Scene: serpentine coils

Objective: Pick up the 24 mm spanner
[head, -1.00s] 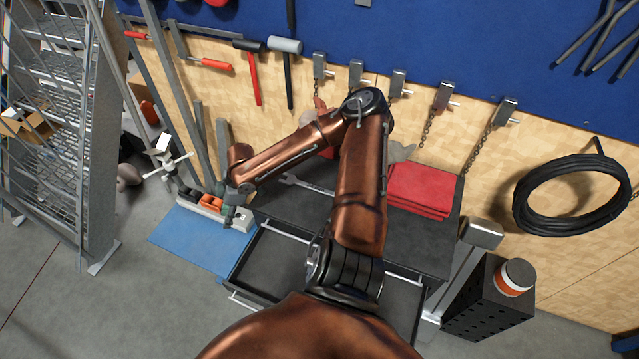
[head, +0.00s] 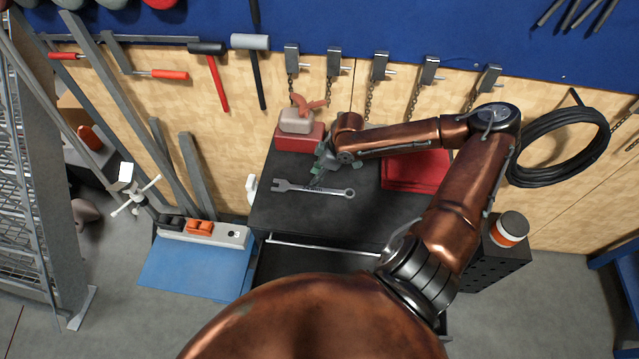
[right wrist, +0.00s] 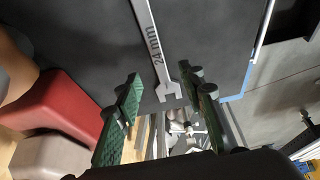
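The 24 mm spanner (head: 325,191) is a grey metal wrench lying flat on the dark bench top (head: 290,218), with its open jaw to the left and its ring end to the right. In the right wrist view its shaft (right wrist: 151,37) shows the "24 mm" marking. My right gripper (head: 318,178) is close over the spanner near its middle in the head view. In the right wrist view my green fingers (right wrist: 163,88) stand apart, with the spanner's jaw showing between them and nothing held. I cannot tell the height gap. My left gripper is not in view.
A red box with a pale top (head: 299,137) stands behind the spanner. A dark drawer (head: 300,264) shows below the bench front.

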